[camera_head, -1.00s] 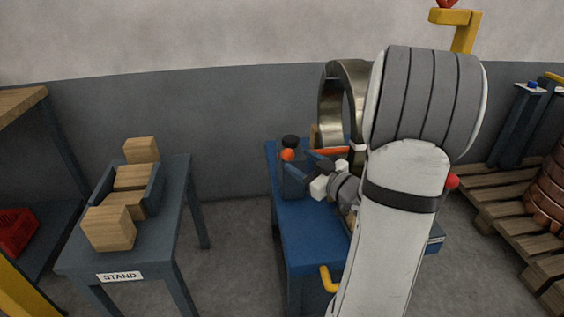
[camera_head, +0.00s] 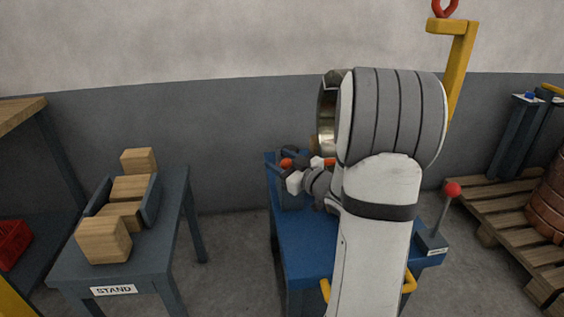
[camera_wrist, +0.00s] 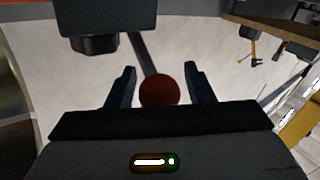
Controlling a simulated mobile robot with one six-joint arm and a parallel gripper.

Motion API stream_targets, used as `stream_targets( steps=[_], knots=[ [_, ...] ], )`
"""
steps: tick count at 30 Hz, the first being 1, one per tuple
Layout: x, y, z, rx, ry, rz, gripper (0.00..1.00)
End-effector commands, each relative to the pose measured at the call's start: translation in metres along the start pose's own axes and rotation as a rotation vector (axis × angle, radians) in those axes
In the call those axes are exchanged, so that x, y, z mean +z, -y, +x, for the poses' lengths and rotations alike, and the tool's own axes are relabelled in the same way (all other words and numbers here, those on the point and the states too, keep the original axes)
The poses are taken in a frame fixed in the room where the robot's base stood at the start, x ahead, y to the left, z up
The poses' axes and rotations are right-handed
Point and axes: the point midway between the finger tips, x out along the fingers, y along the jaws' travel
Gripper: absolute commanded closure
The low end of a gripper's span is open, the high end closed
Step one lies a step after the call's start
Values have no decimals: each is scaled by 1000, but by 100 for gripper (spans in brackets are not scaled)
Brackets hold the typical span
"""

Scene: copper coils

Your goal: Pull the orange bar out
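In the wrist view the round, reddish-orange end (camera_wrist: 159,91) sits between the two fingers of my gripper (camera_wrist: 159,68). Thin gaps seem to show on both sides, so the fingers look open around it. The rest of the bar is hidden by my arm and gripper.
A large metal ring (camera_head: 326,117) stands behind my arm, mostly hidden. The blue table (camera_head: 300,240) carries a red-knobbed lever (camera_head: 452,189) at its right. A stand (camera_head: 75,258) with wooden blocks is at the left, and a pallet (camera_head: 500,210) at the right.

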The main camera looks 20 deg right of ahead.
Motion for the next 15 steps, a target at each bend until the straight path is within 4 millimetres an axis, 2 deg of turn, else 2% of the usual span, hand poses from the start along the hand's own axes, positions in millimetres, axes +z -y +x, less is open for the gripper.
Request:
stream_targets(
  steps=[2,15],
  knots=[
    [0,0,0,0,0,0,59],
    [0,0,-1,1,1,0,95]
  ],
)
